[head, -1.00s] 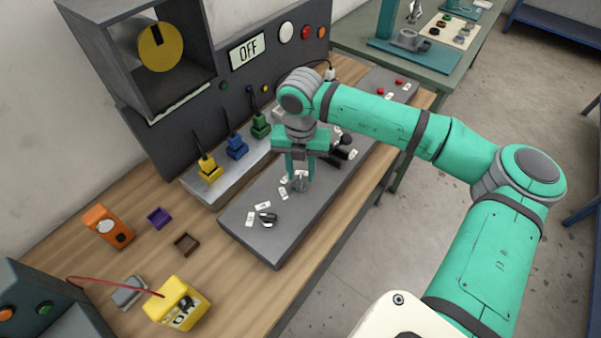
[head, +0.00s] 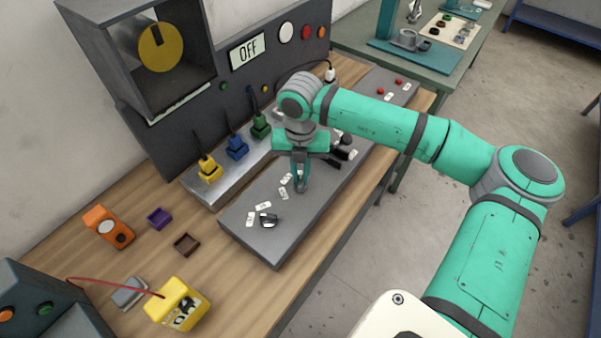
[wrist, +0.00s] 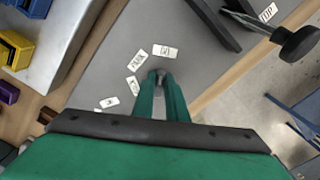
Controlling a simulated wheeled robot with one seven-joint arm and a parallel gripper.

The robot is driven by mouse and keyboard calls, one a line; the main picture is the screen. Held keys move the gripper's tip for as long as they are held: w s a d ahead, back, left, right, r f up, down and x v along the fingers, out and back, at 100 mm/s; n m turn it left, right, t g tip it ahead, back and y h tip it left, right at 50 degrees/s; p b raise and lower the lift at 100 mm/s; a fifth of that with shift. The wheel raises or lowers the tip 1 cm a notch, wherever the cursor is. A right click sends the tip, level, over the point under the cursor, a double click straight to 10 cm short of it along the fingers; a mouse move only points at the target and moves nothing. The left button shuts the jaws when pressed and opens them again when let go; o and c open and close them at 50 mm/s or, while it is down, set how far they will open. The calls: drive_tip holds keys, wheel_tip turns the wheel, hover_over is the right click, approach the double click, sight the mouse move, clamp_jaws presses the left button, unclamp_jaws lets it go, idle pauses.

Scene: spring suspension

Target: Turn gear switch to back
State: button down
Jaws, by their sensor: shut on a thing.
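My gripper (head: 301,186) points down over the dark grey control panel (head: 262,243). Its green fingers are shut on the gear switch, a small grey knob (wrist: 160,73) whose tip shows between the fingertips in the wrist view. Most of the knob is hidden by the fingers. White labels lie around it, including one that reads PARK (wrist: 138,60) and one above the knob (wrist: 164,51); the other labels are too small to read surely.
A black lever (wrist: 285,40) stands close to the gripper on the panel. Another small dark knob (head: 268,220) sits at the panel's near end. Yellow (head: 208,171), blue (head: 237,148) and green (head: 260,127) switches line the strip behind. The display (head: 248,50) reads OFF.

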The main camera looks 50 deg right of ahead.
drive_tip(key=n, duration=0.6)
drive_tip(key=shift+w+a, duration=0.1)
drive_tip(key=shift+a, duration=0.05)
drive_tip(key=n, duration=0.5)
drive_tip(key=shift+a+n, duration=0.2)
drive_tip(key=shift+n, duration=0.2)
drive_tip(key=n, duration=0.6)
drive_tip(key=shift+a, duration=0.2)
drive_tip(key=n, duration=0.5)
drive_tip(key=shift+s+a, duration=0.1)
drive_tip(key=shift+s, duration=0.1)
drive_tip(key=shift+n, duration=0.4)
drive_tip(key=c, duration=1.8)
unclamp_jaws()
drive_tip(key=shift+o, duration=0.2)
wheel_tip(320, 180, up, 11)
